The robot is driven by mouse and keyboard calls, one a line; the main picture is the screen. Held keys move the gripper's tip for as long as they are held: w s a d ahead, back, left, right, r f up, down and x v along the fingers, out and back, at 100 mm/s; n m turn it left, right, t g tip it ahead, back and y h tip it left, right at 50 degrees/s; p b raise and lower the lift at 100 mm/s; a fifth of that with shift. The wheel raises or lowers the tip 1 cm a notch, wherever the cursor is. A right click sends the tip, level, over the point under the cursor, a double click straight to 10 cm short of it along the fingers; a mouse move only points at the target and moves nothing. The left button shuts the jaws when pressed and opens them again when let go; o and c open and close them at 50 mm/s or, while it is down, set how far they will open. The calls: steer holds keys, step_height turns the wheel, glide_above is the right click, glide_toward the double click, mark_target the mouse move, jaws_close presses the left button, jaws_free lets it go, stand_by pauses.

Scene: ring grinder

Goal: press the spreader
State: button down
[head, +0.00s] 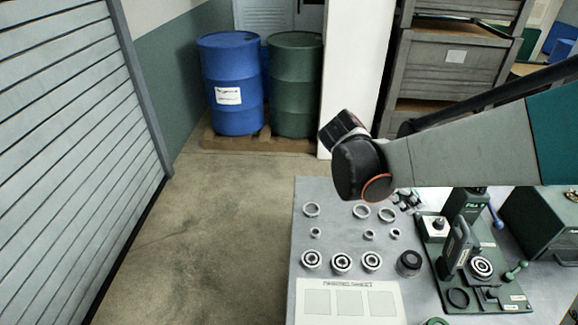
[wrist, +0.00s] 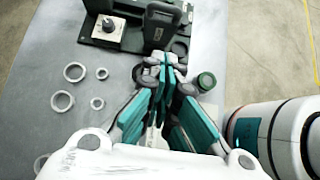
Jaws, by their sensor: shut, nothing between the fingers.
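A dark green fixture (head: 487,262) stands on the right part of the table, with an upright green-black handled block (head: 456,247), a square knob block (head: 434,227) and a bearing (head: 480,268) on its plate. I cannot tell for sure which part is the spreader. In the wrist view the fixture's plate (wrist: 93,36) and upright block (wrist: 163,24) show at the top. My gripper (wrist: 167,68) is shut and empty, above the table, with its fingertips pointing toward the upright block. The fingers hide part of the fixture. I cannot tell whether they touch it. The head view does not show the gripper.
Loose rings (head: 311,210) and bearings (head: 342,262) lie on the grey table (head: 328,193). A pale marked board (head: 349,288) lies at its front. A green-black cylinder (wrist: 206,81) stands right of my fingers. Blue (head: 232,88) and green (head: 294,92) drums stand behind. The left floor is clear.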

steer(key=d+r+b+x, duration=0.2)
steer(key=x, duration=1)
steer(key=shift+d+f, duration=0.2)
steer(key=shift+d, duration=0.05)
steer(key=shift+d+r+y+p, duration=0.3)
steer(key=shift+d+y+p, duration=0.1)
steer(key=shift+d, duration=0.3)
